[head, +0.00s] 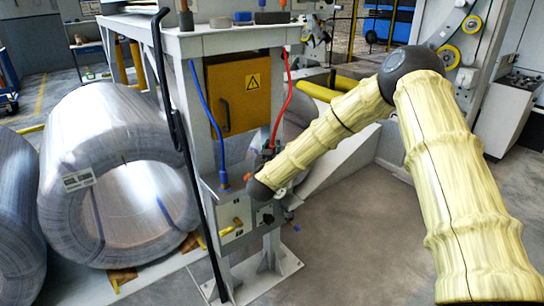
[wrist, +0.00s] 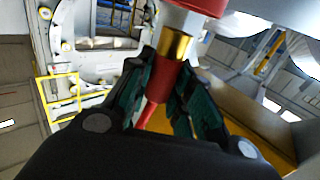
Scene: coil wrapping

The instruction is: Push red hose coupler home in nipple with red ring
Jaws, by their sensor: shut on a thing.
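The red hose coupler (wrist: 159,82) is between the dark fingers of my gripper (wrist: 166,70) in the wrist view, with the red hose running down behind it. A brass section (wrist: 174,45) shows above the coupler, in line with it, and meets a pale metal nipple (wrist: 184,20). A red ring (wrist: 205,5) is at the top edge above the nipple. I cannot tell how deep the coupler sits. In the head view my gripper (head: 267,152) is at the grey frame, where the red hose (head: 286,92) hangs down; my arm partly hides the coupler there.
A blue hose (head: 203,97) hangs to the left on the same grey frame (head: 195,42), its end at a lower panel. A yellow cabinet (head: 232,95) with a warning sign is behind. Large wire coils (head: 75,215) stand at left. The floor (head: 350,225) at front right is clear.

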